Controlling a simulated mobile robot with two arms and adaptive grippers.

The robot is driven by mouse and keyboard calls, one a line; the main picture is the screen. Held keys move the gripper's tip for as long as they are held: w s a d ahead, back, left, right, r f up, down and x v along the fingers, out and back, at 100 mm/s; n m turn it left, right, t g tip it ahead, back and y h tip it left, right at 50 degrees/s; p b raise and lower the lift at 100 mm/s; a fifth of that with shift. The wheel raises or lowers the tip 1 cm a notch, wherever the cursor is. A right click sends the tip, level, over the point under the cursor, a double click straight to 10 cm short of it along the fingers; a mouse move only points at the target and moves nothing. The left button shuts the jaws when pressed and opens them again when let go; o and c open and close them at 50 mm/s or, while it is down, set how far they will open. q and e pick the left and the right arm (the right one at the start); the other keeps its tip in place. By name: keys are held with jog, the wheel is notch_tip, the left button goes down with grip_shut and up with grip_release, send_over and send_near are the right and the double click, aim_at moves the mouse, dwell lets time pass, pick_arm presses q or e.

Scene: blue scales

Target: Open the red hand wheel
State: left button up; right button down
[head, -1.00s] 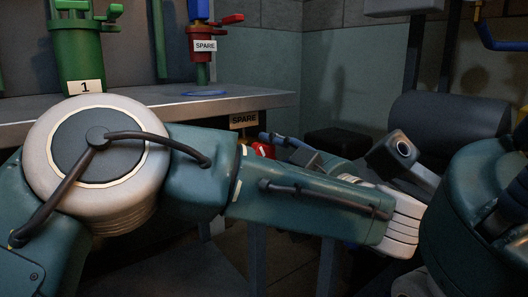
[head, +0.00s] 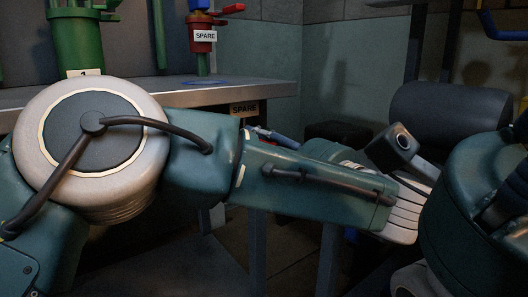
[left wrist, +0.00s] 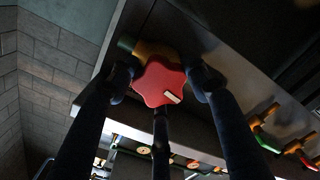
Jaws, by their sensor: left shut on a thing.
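The red hand wheel (left wrist: 158,80) is a lobed knob with a white mark near its edge, in the middle of the left wrist view. An orange-yellow body with a green end shows behind it. My left gripper (left wrist: 164,79) has one dark finger on each side of the wheel and is shut on it. In the head view my left arm crosses the picture and hides this wheel. My right gripper is not in view.
A bench (head: 180,97) carries a green valve (head: 78,40) and a red valve labelled SPARE (head: 203,45). Several small valves (left wrist: 265,145) show at the right of the left wrist view.

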pick_arm(q)
jog(key=n, duration=0.1)
jog(key=n+b, duration=0.1)
jog(key=shift+d+f+n, duration=0.1)
jog(key=shift+f+n, duration=0.2)
jog(key=shift+f, duration=0.1)
jog(key=n+b, duration=0.2)
jog(key=n, duration=0.1)
jog(key=shift+n+b, duration=0.3)
jog(key=shift+b, duration=0.1)
jog(key=n+b, duration=0.2)
jog(key=n, duration=0.1)
jog(key=shift+r+n+b, duration=0.1)
jog(key=shift+n+b, duration=0.2)
jog(key=n+b, duration=0.1)
jog(key=n, duration=0.1)
jog(key=shift+r+n, duration=0.15)
jog(key=shift+n, duration=0.25)
jog(key=n, duration=0.2)
jog(key=shift+r+n+b, duration=0.15)
jog(key=shift+n+b, duration=0.15)
jog(key=shift+b, duration=0.1)
jog(key=shift+r+n, duration=0.2)
jog(key=shift+n, duration=2.1)
jog(key=shift+r, duration=0.1)
jog(key=o, duration=1.1)
jog(key=shift+w, duration=0.1)
